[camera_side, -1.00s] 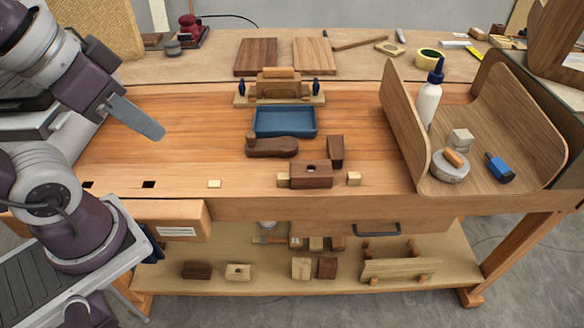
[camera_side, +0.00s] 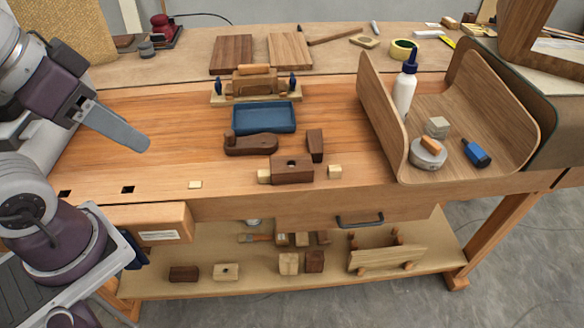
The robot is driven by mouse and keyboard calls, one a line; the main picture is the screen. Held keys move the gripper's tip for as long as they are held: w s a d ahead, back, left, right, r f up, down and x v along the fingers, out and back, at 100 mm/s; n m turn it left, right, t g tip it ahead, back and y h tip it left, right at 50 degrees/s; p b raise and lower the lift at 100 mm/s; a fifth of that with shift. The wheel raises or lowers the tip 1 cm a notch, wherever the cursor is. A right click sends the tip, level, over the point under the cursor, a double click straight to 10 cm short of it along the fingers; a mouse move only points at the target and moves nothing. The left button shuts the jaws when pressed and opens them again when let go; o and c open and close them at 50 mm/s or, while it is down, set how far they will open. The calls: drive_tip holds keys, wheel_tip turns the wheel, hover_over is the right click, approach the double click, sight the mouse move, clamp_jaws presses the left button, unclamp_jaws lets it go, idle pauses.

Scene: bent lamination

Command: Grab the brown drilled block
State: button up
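On the lower shelf lie another dark brown block (camera_side: 184,274) and a pale block with a hole (camera_side: 226,272).
A brown upright block (camera_side: 315,145), a dark wooden plane-like piece (camera_side: 250,146) and a blue tray (camera_side: 264,130) stand behind the drilled block. A curved wooden piece (camera_side: 382,125) with a glue bottle (camera_side: 404,94) stands at the right. The bench's front left is mostly clear.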

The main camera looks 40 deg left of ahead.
drive_tip(key=o, duration=0.5)
